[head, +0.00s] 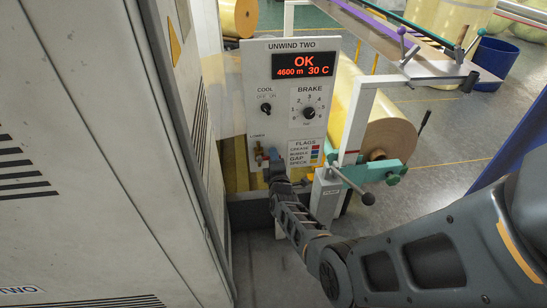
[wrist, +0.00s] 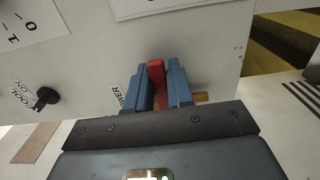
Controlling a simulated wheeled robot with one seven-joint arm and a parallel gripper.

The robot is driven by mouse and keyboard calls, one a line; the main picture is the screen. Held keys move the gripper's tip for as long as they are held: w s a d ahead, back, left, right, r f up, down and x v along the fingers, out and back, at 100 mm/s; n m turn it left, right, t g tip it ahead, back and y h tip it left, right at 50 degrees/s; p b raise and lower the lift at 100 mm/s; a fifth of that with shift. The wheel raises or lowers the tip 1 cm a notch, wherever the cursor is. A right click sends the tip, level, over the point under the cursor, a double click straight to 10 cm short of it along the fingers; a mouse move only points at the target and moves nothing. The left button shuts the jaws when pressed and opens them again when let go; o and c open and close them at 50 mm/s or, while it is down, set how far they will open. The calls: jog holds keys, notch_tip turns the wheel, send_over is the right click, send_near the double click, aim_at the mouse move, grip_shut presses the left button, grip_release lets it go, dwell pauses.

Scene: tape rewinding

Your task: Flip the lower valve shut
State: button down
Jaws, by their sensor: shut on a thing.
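The lower valve is on the white panel (head: 285,60) under a small label that reads as LOWER. Its red lever (wrist: 156,75) stands between the two blue fingers of my gripper (wrist: 160,85) in the wrist view. A brass-coloured stub (wrist: 201,97) shows just to the right of the fingers. In the head view my gripper (head: 273,156) is at the panel's lower left, and the valve (head: 258,156) is only partly visible beside it. My gripper is shut on the red lever. The valve body behind the fingers is hidden.
The panel's display (head: 300,65) reads OK, 4600 m, 30 C. A COOL switch (head: 266,108) and a BRAKE knob (head: 309,113) sit above the valve. A grey cabinet (head: 90,150) stands left.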

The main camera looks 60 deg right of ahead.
jog(key=shift+w, duration=0.1)
dwell(0.3)
jog(key=c, duration=1.1)
grip_release()
jog(key=p+v, duration=0.3)
jog(key=v, duration=0.5)
